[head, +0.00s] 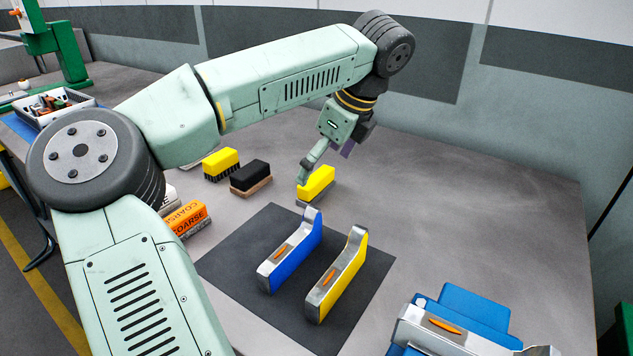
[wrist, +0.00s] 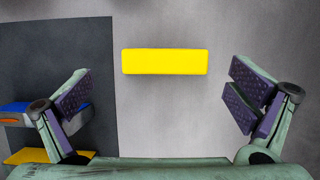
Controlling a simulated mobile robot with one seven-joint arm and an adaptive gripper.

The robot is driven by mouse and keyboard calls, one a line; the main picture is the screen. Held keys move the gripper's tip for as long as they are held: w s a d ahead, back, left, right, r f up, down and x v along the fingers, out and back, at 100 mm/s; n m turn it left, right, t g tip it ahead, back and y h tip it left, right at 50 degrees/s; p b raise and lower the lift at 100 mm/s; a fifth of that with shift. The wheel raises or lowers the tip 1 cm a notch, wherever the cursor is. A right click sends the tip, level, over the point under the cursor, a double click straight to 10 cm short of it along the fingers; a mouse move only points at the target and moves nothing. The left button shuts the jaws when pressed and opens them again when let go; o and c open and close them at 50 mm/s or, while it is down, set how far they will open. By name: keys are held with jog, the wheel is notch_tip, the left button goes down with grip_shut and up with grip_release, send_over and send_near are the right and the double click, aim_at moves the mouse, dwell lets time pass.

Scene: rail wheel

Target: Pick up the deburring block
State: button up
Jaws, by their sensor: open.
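A yellow block on a grey base (head: 316,182) lies on the grey table behind the dark mat; it is the block closest to my gripper, and I take it as the deburring block. In the wrist view the yellow block (wrist: 165,62) lies crosswise, above the line of my fingertips. My gripper (head: 326,163) is open and empty, pointing down close to it. In the wrist view my gripper (wrist: 160,104) has its purple-padded fingers spread wider than the block, one towards each side. I cannot tell the exact height above the block.
A yellow block with black underside (head: 221,164) and a black block on a brown base (head: 250,178) stand left. An orange COARSE block (head: 186,219) is nearer. The dark mat (head: 225,262) carries blue (head: 290,262) and yellow (head: 338,283) tools.

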aim_at(319, 177)
jog(key=shift+d+p+x, duration=0.15)
jog(key=shift+p+x, duration=0.45)
jog(key=shift+x, duration=0.75)
jog(key=shift+d+p+x, duration=0.15)
jog(key=shift+p+x, duration=0.45)
jog(key=shift+x, duration=0.8)
jog(key=shift+w, duration=0.1)
jog(key=shift+c, duration=0.5)
jog(key=c, duration=1.1)
